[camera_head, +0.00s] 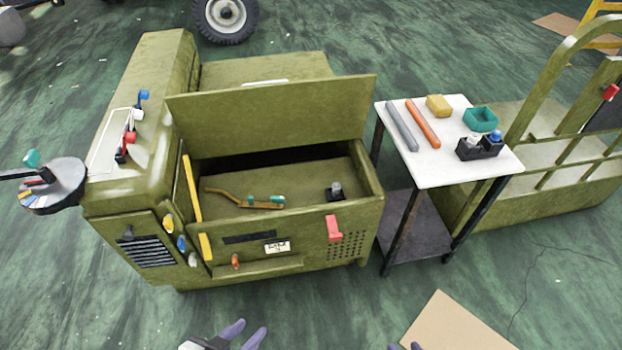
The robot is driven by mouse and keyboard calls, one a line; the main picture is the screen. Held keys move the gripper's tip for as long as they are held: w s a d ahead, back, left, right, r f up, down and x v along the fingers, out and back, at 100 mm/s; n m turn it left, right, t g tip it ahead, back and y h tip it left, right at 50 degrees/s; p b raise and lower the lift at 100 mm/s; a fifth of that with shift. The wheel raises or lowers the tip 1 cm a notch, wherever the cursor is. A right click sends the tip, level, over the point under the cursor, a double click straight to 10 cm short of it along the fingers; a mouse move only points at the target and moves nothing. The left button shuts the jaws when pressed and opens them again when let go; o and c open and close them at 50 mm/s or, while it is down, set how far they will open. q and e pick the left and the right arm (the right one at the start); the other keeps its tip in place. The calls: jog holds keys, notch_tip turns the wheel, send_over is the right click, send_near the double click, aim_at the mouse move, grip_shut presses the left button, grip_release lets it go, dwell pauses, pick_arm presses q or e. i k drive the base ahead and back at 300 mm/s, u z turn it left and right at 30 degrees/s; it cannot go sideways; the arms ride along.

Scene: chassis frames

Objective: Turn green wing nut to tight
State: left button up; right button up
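A small teal-green piece that looks like the green wing nut (278,199) is inside the open compartment of the olive chassis (130,215). It sits at the right end of a brown-orange bar (228,198), and its exact angle is too small to tell. My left gripper (251,329) is at the bottom edge, in front of the chassis and well apart from the nut. Its purple fingertips are spread with nothing between them. My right gripper (405,346) barely shows at the bottom edge; only its purple tips are visible.
A raised olive lid (270,113) stands behind the compartment. A red latch (334,229) is on the front. A dark bottle-like part (336,191) is inside at right. A white-topped table (445,165) holds tools and trays. A round tray (60,188) is at left. Cardboard (455,325) lies on the floor.

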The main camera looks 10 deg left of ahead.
aim_at(279, 200)
jog(key=u, duration=0.35)
jog(key=i, duration=0.95)
jog(key=u, duration=0.8)
